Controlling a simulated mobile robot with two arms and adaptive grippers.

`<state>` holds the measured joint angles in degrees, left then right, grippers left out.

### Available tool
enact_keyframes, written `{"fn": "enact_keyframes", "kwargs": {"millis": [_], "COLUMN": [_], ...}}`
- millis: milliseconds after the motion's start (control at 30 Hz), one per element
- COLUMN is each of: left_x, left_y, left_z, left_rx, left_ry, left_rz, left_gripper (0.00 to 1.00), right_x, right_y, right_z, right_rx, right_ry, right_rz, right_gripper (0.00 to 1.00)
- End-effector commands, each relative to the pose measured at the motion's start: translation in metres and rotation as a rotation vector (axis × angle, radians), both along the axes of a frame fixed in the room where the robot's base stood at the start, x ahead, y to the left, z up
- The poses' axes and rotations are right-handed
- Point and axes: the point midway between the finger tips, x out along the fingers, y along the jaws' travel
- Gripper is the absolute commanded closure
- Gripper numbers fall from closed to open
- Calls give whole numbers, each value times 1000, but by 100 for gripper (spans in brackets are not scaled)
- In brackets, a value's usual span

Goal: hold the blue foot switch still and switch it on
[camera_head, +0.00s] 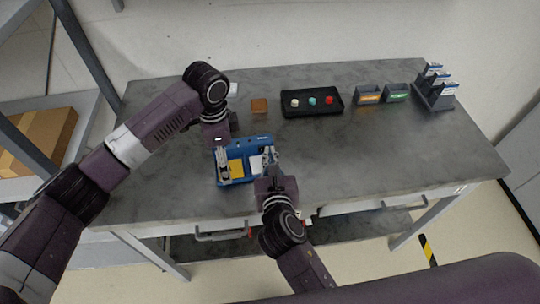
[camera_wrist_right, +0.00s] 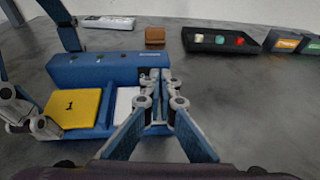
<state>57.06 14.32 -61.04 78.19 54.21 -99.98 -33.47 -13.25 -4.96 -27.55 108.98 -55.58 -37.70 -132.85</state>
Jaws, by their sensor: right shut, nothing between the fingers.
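The blue foot switch (camera_head: 262,140) lies on the grey table, with a yellow pedal (camera_head: 236,168) on its left and a white pedal (camera_head: 256,165) on its right. In the right wrist view the foot switch (camera_wrist_right: 92,72) shows its yellow pedal (camera_wrist_right: 73,108) marked 1 and part of the white pedal (camera_wrist_right: 125,103). My left gripper (camera_head: 223,165) is at the switch's left end; its grip is unclear. My right gripper (camera_head: 269,158) is shut and empty, its tips (camera_wrist_right: 156,88) over the switch's right end beside the white pedal. Contact cannot be told.
Behind the switch are a brown block (camera_head: 259,105) and a black tray (camera_head: 312,102) with small coloured pieces. Two grey bins (camera_head: 369,95) and a dark rack (camera_head: 436,92) stand further right. The table (camera_head: 370,150) is clear right of the switch.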

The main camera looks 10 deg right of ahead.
Motion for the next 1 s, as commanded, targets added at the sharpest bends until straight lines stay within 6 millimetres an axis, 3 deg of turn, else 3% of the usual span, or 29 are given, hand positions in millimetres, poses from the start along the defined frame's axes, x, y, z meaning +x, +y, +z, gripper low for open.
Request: {"fn": "enact_keyframes", "kwargs": {"millis": [367, 567, 800, 1000], "left_x": [-2, -1, -1, -1], "left_y": [-1, -1, 0, 0], "left_z": [0, 0, 0, 0], "left_rx": [0, 0, 0, 1], "left_ry": [4, 4, 3, 3], "left_rz": [-7, -5, -4, -3], "left_gripper": [65, 65, 65, 65], "right_x": [-3, -37, -90, -118], "right_y": [-3, -10, -20, -26], "right_z": [-1, -2, 15, 25], "right_rx": [-3, -2, 0, 0], "right_ry": [1, 4, 3, 2], "right_rz": [4, 8, 9, 7], "right_gripper": [100, 100, 100, 100]}}
